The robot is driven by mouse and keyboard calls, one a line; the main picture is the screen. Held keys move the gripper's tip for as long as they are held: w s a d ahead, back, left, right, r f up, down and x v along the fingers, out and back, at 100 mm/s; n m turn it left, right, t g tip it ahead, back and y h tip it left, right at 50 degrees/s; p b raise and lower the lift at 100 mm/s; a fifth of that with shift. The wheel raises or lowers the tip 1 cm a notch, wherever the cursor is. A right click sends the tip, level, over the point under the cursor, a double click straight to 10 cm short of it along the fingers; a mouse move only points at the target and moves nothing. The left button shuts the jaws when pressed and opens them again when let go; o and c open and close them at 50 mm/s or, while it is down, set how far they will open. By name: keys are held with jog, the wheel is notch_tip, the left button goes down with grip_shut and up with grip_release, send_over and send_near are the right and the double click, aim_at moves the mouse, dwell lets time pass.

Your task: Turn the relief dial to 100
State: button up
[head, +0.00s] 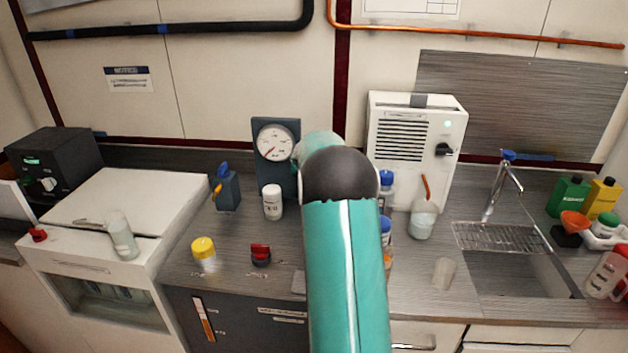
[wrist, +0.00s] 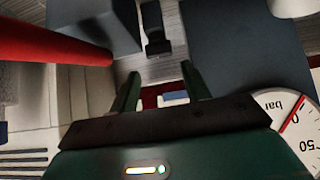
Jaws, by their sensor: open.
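A white round gauge (head: 275,142) with a red needle pointing lower left is mounted on an upright dark panel (head: 289,175) at the back of the counter. I cannot tell the relief dial surely; any part right of the gauge is hidden behind my arm. My gripper (wrist: 162,82) is open with nothing between its fingers. Beyond the fingertips is a small black part (wrist: 155,35), and a large dark blue-grey surface (wrist: 240,50) is close on the right.
A blurred red bar (wrist: 50,38) is close by at the wrist view's upper left. A white bottle (head: 272,203), a yellow-capped jar (head: 203,252) and a red knob (head: 260,253) stand on the counter. A white louvred unit (head: 414,140) and a sink (head: 520,275) are to the right.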

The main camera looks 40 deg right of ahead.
jog(key=x, duration=0.6)
jog(key=shift+d+f, duration=0.1)
jog(key=shift+c, duration=0.5)
jog(key=c, duration=0.6)
